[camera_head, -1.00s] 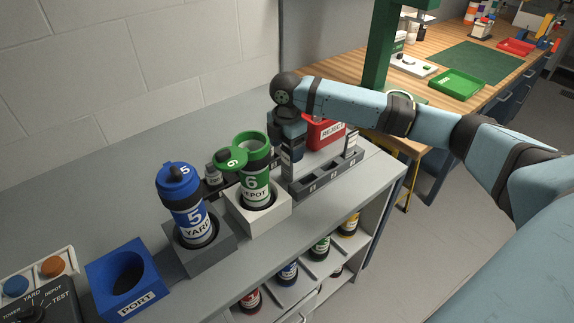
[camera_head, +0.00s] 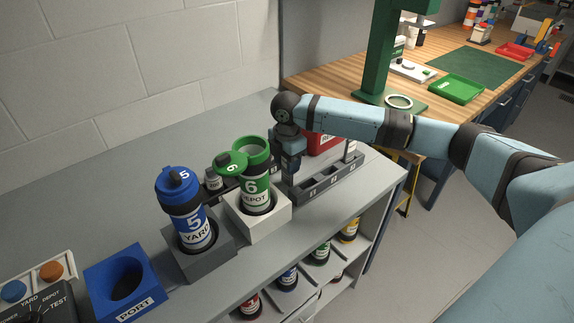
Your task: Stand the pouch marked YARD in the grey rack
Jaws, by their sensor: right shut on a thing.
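The grey rack (camera_head: 330,184) is a long low holder with several numbered slots on the bench. My right gripper (camera_head: 291,172) comes down at the rack's left end. It is shut on a small pouch, which is mostly hidden by the gripper; I cannot read its marking. Another small pale pouch (camera_head: 350,150) stands at the rack's right end. My left gripper is not in view.
A blue carrier marked 5 YARD (camera_head: 195,223) stands in a grey block. A green carrier marked 6 DEPOT (camera_head: 256,195), its lid open, stands in a white block. A red bin (camera_head: 325,140) is behind the rack. A blue PORT block (camera_head: 108,287) is at left.

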